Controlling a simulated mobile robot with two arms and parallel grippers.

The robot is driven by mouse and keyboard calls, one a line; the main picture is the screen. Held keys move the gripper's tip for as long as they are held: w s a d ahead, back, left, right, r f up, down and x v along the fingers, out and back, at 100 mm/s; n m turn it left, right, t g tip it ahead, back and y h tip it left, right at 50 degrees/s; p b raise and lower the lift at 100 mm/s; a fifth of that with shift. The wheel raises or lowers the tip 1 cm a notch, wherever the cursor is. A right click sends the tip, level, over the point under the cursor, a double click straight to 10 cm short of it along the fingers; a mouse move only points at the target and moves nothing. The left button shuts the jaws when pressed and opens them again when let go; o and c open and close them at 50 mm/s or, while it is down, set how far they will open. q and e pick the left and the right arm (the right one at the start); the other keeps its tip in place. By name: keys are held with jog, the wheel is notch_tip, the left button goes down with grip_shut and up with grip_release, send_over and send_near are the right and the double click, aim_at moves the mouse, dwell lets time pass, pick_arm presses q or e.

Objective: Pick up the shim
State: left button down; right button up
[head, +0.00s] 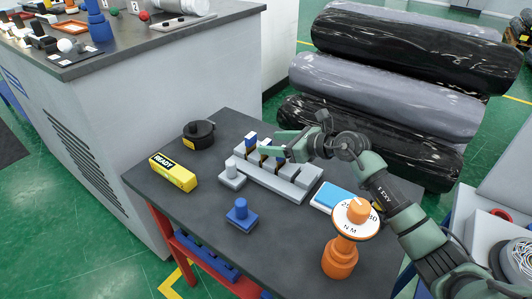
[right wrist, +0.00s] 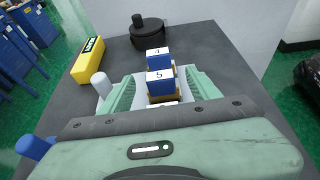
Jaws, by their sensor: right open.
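Several numbered blocks with blue tops and tan lower parts stand in a light grey slotted rack (head: 285,181); they look like the shims, but I cannot tell which one is meant. In the right wrist view, the block marked 5 (right wrist: 160,84) is between the fingers of my right gripper (right wrist: 161,94), with gaps on both sides. The block marked 4 (right wrist: 157,56) stands just beyond it. In the head view my right gripper (head: 277,147) is open over the rack and partly hides the blocks. My left gripper is not in view.
On the dark table are a yellow box (head: 173,172), a black round container (head: 199,134), a blue knobbed piece (head: 241,214), a blue and white box (head: 335,197) and an orange torque dial (head: 355,214). Wrapped rolls (head: 390,90) lie behind.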

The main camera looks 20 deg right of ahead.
jog(key=shift+x, duration=0.9)
grip_shut()
